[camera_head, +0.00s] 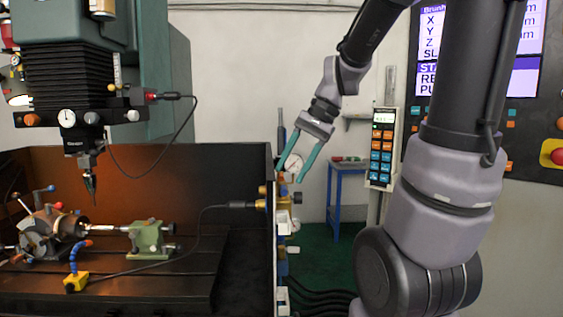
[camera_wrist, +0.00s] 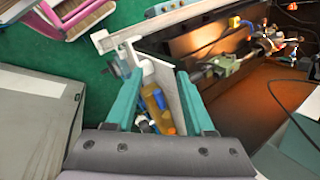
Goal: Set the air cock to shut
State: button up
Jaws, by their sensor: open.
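My gripper (camera_head: 291,173) is open, its two teal fingers pointing down over a narrow upright row of air fittings at the right edge of the machine enclosure. A round dial gauge (camera_head: 293,163) shows between the fingers. Brass fittings (camera_head: 284,191) sit just below the fingertips. In the wrist view, my gripper (camera_wrist: 156,78) has a brass-yellow body with a blue part (camera_wrist: 153,100) between its spread fingers. I cannot tell for sure which fitting is the air cock, nor its handle position. No contact is clear.
The enclosure wall (camera_head: 180,175) stands left of the fittings, with the indexing chuck (camera_head: 45,230) and a green tailstock (camera_head: 148,238) on the machine table. A cable (camera_head: 205,220) runs to the fittings. A blue stand (camera_head: 340,195) and a pendant (camera_head: 381,150) are to the right.

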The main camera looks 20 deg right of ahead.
jog(key=shift+w+a+r+h, duration=0.15)
jog(key=shift+r+h, duration=0.15)
